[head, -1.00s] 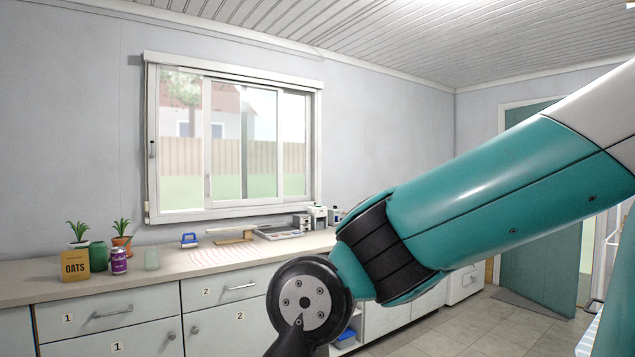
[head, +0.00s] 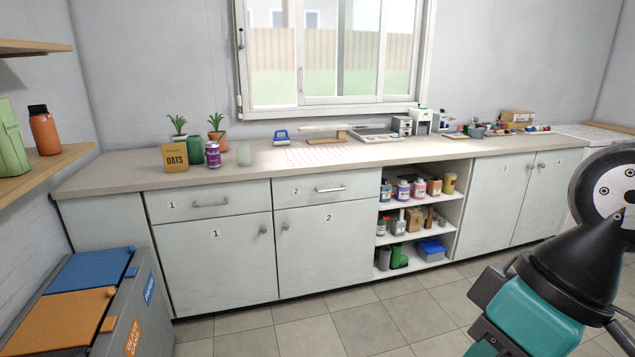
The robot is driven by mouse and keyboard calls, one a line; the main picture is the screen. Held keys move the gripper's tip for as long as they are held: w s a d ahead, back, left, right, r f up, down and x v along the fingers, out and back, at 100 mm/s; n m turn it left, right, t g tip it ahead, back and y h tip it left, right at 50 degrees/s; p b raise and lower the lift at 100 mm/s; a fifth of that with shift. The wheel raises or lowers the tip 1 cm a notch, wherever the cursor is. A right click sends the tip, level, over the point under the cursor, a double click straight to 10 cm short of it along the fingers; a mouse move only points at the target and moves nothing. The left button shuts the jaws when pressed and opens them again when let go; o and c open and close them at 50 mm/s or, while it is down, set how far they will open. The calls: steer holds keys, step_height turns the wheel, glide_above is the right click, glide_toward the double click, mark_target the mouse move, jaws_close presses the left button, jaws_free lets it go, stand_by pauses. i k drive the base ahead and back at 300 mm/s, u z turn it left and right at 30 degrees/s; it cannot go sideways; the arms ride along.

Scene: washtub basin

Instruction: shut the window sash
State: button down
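The window (head: 424,62) is on the far wall above the counter, and its top is cut off by the picture edge. The sliding sash has a white upright stile (head: 299,50) left of the middle. The sash stands to the right of the left jamb (head: 241,70), with a gap between them, so the window stands open on the left. A small dark catch shows on the jamb. My arm is at the lower right, well away from the window. I cannot make out the gripper's fingers in this view.
The counter (head: 110,178) runs below the window. On it are an oats box (head: 174,157), a purple can (head: 213,159), a blue-handled brush (head: 281,137) and a wooden stand (head: 341,135). Lidded bins (head: 125,330) stand at the lower left. The tiled floor (head: 350,320) before the cabinets is clear.

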mark_target(300, 98)
steer(key=i, duration=3.95)
steer(key=u, duration=1)
